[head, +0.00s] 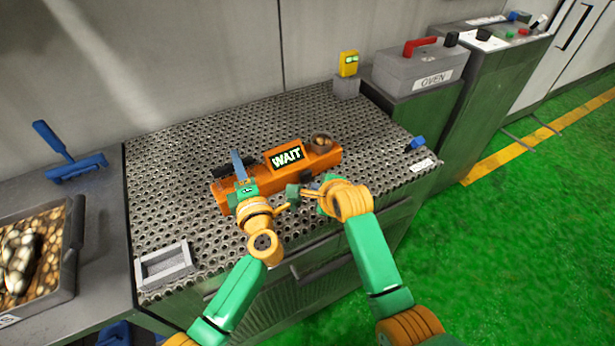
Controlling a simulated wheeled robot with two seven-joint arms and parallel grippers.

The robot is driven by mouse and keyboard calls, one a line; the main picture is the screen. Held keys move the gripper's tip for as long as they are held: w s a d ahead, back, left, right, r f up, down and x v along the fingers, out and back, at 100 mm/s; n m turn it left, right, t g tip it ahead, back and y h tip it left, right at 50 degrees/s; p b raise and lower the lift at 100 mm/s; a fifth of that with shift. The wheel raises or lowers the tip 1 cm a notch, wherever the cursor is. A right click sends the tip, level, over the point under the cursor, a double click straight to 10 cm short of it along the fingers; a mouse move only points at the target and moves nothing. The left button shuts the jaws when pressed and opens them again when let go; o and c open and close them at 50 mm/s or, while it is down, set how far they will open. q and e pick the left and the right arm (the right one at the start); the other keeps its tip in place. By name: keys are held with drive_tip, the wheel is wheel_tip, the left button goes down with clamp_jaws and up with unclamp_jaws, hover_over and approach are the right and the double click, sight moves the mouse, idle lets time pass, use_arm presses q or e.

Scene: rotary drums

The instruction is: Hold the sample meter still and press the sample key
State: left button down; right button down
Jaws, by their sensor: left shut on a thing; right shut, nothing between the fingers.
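The sample meter (325,163) is a long orange body lying on the perforated metal top. Its screen (287,156) reads WAIT, and a small round cup (321,140) of brown material sits at its right end. My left gripper (242,177) is over the meter's left part, shut on it; the arm hides the exact grip. My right gripper (292,194) is shut and empty, close to the meter's front side below the screen. A small dark part (305,175) shows at the front edge, but I cannot tell whether it is the sample key.
An empty grey frame (165,267) lies at the front left of the perforated top (190,205). A yellow device (348,64) stands at the back, beside a grey OVEN box (420,68). A blue handled tool (72,160) and a tray (70,260) of beans are left.

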use_arm(q)
drive_tip(key=shift+s+f, duration=0.1)
drive_tip(key=shift+f, duration=0.25)
use_arm(e)
drive_tip(key=shift+s+d+f, duration=0.1)
drive_tip(key=shift+s+d, duration=0.7)
drive_tip(key=shift+s, duration=0.3)
drive_tip(key=shift+s+d, duration=0.25)
drive_tip(key=shift+s, duration=0.35)
use_arm(q)
drive_tip(key=c, duration=0.9)
unclamp_jaws()
drive_tip(key=o, duration=0.6)
drive_tip(key=shift+w+a, duration=0.1)
drive_tip(key=shift+w, duration=0.15)
use_arm(e)
drive_tip(key=shift+w+a+f, duration=0.1)
drive_tip(key=shift+w, duration=0.1)
use_arm(q)
drive_tip(key=shift+r, duration=0.1)
drive_tip(key=shift+r, duration=0.15)
use_arm(e)
drive_tip(key=shift+s, duration=0.1)
use_arm(q)
drive_tip(key=shift+r+p, duration=0.25)
drive_tip(key=shift+p, duration=0.3)
use_arm(e)
drive_tip(key=shift+r, duration=0.55)
